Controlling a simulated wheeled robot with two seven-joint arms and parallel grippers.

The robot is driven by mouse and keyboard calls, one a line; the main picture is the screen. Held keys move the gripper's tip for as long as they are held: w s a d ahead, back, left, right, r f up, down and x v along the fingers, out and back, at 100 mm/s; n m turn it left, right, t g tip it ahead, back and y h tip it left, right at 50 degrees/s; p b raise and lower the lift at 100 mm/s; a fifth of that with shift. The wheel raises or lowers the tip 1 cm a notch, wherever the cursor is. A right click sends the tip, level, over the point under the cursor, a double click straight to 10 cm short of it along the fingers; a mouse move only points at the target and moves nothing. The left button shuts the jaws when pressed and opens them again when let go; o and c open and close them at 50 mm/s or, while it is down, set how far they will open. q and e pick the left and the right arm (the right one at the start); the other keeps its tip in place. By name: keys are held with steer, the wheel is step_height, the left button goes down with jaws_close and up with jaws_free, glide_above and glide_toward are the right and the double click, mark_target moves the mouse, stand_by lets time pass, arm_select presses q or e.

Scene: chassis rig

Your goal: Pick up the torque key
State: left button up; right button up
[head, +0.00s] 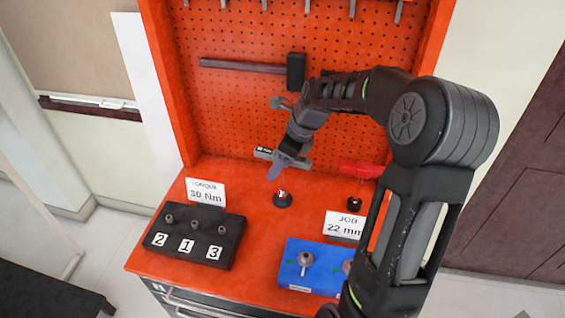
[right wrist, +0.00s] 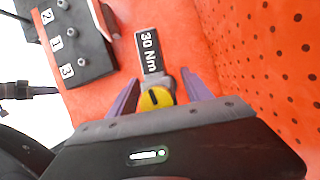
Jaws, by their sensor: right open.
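The torque key (right wrist: 150,50) shows in the right wrist view as a dark bar with a white "30 Nm" label, a grey neck and a yellow round part. In the head view its labelled end (head: 263,152) sticks out left of my right gripper (head: 276,170). My right gripper (right wrist: 160,88) is open, its purple fingers on either side of the yellow part. I cannot tell whether they touch it. The gripper hides part of the key.
A black tray (head: 228,256) with tags 2, 1, 3 stands left, with a "30 Nm" card (head: 205,192) behind it. A blue block (head: 318,275) and a "22 mm" card (head: 343,226) are at right. A red tool (head: 362,169) stands near the pegboard (head: 232,110).

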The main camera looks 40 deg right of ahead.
jaws_close()
stand_by(0.5)
